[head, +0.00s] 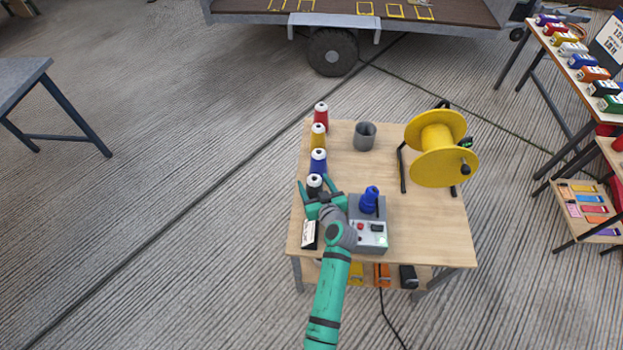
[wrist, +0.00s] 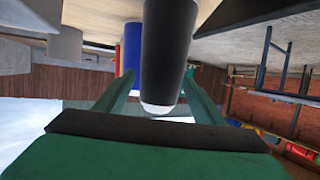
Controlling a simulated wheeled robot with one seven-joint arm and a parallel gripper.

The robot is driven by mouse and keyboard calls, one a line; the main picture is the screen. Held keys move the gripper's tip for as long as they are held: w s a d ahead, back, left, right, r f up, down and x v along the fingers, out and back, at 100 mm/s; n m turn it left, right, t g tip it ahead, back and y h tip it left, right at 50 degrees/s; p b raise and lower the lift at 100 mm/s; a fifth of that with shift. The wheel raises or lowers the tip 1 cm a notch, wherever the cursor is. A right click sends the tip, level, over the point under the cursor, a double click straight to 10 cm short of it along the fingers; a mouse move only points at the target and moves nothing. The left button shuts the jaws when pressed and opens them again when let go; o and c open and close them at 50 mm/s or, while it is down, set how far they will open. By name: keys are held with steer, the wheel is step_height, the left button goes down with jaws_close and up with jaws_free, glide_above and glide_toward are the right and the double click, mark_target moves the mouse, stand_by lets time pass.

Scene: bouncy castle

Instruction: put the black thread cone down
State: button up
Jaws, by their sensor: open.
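The black thread cone (head: 314,183) stands upright at the left edge of the wooden table (head: 415,225), at the near end of a row of cones. It also fills the middle of the wrist view (wrist: 170,50), which is upside down, with its white tip toward my palm. My gripper (head: 313,189) is open around the black cone, one finger on each side. In the wrist view the fingers look apart from the cone's sides. The cone's base is cut off by the wrist view's edge and partly hidden by my gripper in the head view.
Blue (head: 318,162), yellow (head: 318,136) and red (head: 321,114) cones stand behind the black one. A grey box with a blue cone-shaped part (head: 370,201) is close on the right. A grey cup (head: 365,135) and yellow reel (head: 437,145) stand farther back. The table's middle is clear.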

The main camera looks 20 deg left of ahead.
steer(key=v, duration=0.8)
steer(key=shift+d, duration=0.1)
steer(key=s+d+r+t+y, duration=0.1)
steer(key=s+d+r+t, duration=0.15)
steer(key=s, duration=0.65)
steer(key=s+d+r+t+y, duration=0.15)
steer(key=s+r, duration=0.25)
steer(key=s, duration=0.5)
steer(key=s+d+r+m+h, duration=0.2)
steer(key=s+d+h, duration=0.3)
steer(key=s, duration=0.5)
steer(key=s+d+r+m+h, duration=0.2)
steer(key=s+d+m+h, duration=0.3)
steer(key=s, duration=0.5)
steer(key=shift+d+m+h, duration=0.3)
steer(key=shift+d+h, duration=0.25)
steer(key=shift+d, duration=0.4)
